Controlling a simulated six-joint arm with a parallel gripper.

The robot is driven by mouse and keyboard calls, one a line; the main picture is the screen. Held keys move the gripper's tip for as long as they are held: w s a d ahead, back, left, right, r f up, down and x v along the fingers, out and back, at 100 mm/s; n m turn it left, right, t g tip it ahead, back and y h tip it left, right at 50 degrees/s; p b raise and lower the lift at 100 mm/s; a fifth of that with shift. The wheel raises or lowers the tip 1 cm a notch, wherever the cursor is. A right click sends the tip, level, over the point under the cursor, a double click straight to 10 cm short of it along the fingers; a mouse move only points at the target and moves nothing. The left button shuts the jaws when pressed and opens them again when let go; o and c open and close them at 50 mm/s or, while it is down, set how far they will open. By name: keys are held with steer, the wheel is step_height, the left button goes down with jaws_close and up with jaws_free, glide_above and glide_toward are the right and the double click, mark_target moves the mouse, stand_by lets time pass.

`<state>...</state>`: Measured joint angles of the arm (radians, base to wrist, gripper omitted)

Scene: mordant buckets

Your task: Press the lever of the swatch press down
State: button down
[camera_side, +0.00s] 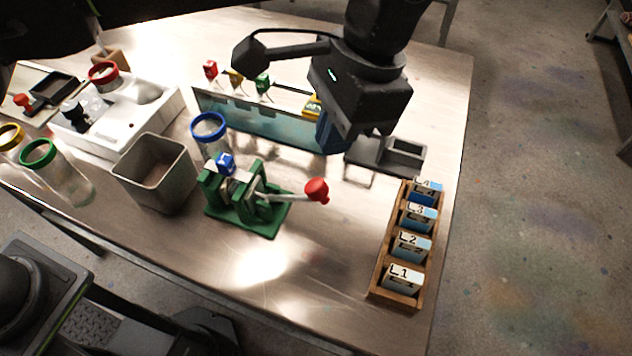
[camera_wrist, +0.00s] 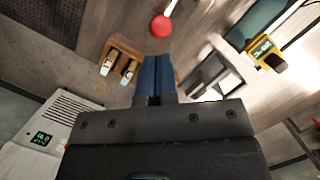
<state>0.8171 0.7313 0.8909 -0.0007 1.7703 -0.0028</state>
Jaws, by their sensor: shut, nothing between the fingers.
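The green swatch press (camera_side: 240,217) stands near the middle of the table in the side view. Its lever (camera_side: 285,196) sticks out to the right, close to level, and ends in a red knob (camera_side: 317,190). A blue-topped piece (camera_side: 226,163) sits at the top of the press. The red knob also shows in the wrist view (camera_wrist: 160,26), just beyond my fingertips. My gripper (camera_side: 326,148) is behind the lever in the side view, apart from the knob. Its blue fingers show closed together in the wrist view (camera_wrist: 154,60), with nothing between them.
A wooden rack (camera_side: 379,286) with labelled blocks stands at the right. A grey bin (camera_side: 151,178) and a blue-rimmed jar (camera_side: 209,125) are left of the press. A glass trough (camera_side: 262,122) and a dark grey stand (camera_side: 378,154) lie close to my gripper. The front centre is clear.

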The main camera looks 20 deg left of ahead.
mark_target(319, 192)
steer(key=shift+f, duration=0.15)
steer(key=shift+x, duration=3.55)
steer(key=shift+a, duration=0.15)
steer(key=shift+f, duration=1.95)
steer(key=shift+w+d+r, duration=0.3)
steer(key=shift+w+d, duration=0.25)
steer(key=shift+d, duration=0.05)
steer(key=shift+w+d+r, duration=0.35)
steer(key=shift+w+d, duration=0.15)
steer(key=shift+d, duration=0.1)
steer(key=v, duration=0.7)
steer(key=shift+r, duration=0.25)
